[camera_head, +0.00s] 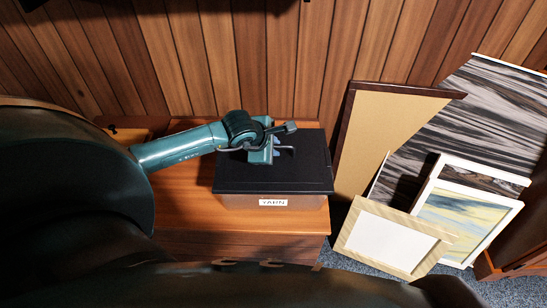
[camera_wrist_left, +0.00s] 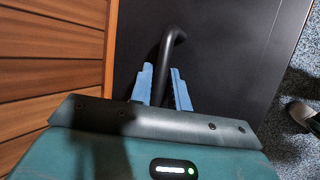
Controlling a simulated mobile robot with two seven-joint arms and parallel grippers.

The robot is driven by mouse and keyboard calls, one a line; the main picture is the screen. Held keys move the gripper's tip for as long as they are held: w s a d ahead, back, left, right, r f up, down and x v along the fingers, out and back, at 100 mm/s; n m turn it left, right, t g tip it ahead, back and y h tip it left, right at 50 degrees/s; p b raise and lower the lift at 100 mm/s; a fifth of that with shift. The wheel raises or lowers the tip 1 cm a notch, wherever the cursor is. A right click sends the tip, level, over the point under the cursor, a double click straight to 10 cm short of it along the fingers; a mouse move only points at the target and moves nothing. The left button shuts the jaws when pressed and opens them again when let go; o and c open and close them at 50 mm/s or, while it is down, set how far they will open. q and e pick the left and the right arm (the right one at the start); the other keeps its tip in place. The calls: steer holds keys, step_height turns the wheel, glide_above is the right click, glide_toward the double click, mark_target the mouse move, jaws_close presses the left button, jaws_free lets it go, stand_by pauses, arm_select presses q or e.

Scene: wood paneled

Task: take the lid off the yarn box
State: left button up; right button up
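The yarn box (camera_head: 240,202) stands on a wooden cabinet top, with a white "YARN" label on its front. Its flat black lid (camera_head: 312,174) sits on top, level; it also fills the middle of the left wrist view (camera_wrist_left: 235,50). A dark bar handle (camera_wrist_left: 172,42) rises from the lid. My left gripper (camera_head: 275,151) is over the lid, its blue fingers on either side of the handle. In the left wrist view the fingers (camera_wrist_left: 162,80) are apart, with a small gap between the handle and the right finger. My right gripper is not in view.
The wooden cabinet top (camera_head: 185,205) is clear left of the box. A paneled wall (camera_head: 220,60) stands behind. Several frames and canvases, including a light wood frame (camera_head: 350,240) and a dark-edged board (camera_head: 375,130), lean just to the right. Blue-grey carpet (camera_head: 510,290) lies beyond.

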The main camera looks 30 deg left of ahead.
arm_select(q)
steer(key=shift+c, duration=0.5)
jaws_close()
